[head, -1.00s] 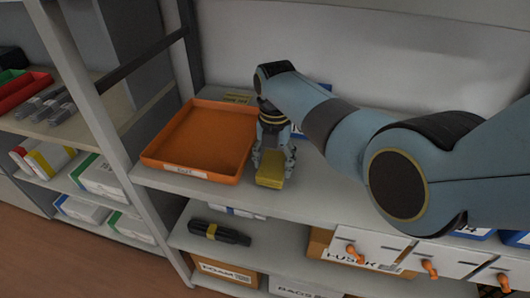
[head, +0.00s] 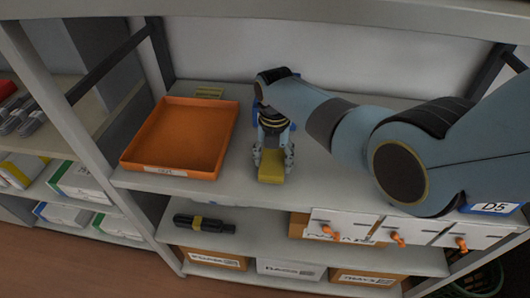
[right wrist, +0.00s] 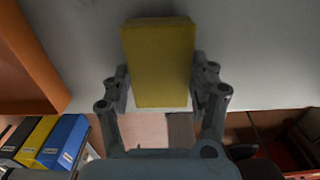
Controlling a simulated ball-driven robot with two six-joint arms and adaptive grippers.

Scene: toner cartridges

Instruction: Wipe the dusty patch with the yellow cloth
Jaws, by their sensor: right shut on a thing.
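The yellow cloth (head: 271,173) looks like a thick folded block near the front edge of the middle shelf (head: 236,190). My right gripper (head: 272,159) points down and is shut on it. In the right wrist view the cloth (right wrist: 158,62) sits between the two fingers, over the grey shelf surface. I cannot tell whether it touches the shelf. I cannot make out the dusty patch in either view. My left gripper is not in view.
An orange tray (head: 168,171) stands just left of the gripper. A small yellowish item (head: 209,92) lies behind it. White drawers with orange handles (head: 340,225) hang below the shelf at right. A black cartridge (head: 204,223) lies on the shelf below.

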